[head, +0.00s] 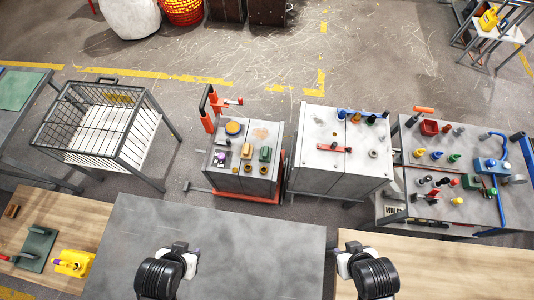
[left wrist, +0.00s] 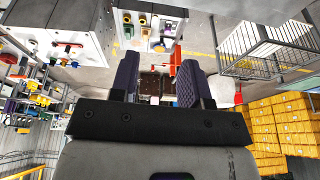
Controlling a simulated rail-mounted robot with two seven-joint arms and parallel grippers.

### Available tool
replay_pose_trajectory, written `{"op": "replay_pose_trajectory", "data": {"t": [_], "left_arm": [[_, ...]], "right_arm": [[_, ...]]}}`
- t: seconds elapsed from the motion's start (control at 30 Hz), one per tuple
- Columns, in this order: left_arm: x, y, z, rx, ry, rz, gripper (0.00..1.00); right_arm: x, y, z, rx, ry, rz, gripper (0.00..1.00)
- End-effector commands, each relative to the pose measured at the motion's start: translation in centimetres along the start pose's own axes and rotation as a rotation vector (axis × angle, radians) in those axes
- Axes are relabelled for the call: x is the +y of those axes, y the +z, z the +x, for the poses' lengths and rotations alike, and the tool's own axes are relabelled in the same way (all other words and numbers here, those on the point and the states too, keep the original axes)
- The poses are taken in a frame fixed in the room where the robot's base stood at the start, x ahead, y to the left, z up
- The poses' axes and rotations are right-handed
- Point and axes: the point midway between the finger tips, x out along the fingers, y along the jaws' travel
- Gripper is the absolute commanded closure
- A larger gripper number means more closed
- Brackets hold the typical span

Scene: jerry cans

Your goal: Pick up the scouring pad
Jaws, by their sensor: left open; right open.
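My left gripper (head: 180,248) is at the bottom centre, over the grey table and well short of the cart. In the left wrist view its two dark fingers (left wrist: 159,85) stand wide apart with nothing between them. My right gripper (head: 354,250) is at the bottom, right of the grey table's edge, open, with its fingertips hard to make out.
The grey table (head: 240,225) is bare. A white-topped cabinet (head: 335,125) stands right of the cart, a wire basket (head: 100,125) left. A yellow jerry can (head: 73,262) is at lower left.

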Motion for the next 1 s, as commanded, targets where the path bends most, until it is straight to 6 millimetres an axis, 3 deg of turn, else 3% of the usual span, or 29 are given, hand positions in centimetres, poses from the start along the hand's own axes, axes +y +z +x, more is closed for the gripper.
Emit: {"op": "replay_pose_trajectory", "data": {"t": [0.17, 0.4, 0.67, 0.77, 1.0], "left_arm": [[0.0, 0.0, 0.0, 0.0, 0.0, 0.0, 0.57], [0.0, 0.0, 0.0, 0.0, 0.0, 0.0, 0.38], [-0.1, -0.3, 0.5, 0.009, -0.001, 0.0, 0.38], [-0.2, -1.1, 1.9, 0.039, -0.007, 0.001, 0.38], [-0.9, -5.7, 7.6, 0.198, -0.038, 0.044, 0.38]], "right_arm": [[0.0, 0.0, 0.0, 0.0, 0.0, 0.0, 0.57], [0.0, 0.0, 0.0, 0.0, 0.0, 0.0, 0.57], [0.0, 0.1, 0.5, 0.001, 0.0, 0.0, 0.57], [-0.1, 0.6, 2.1, 0.002, 0.0, 0.0, 0.57], [-0.3, 3.0, 9.5, 0.001, 0.0, 0.0, 0.57]]}}
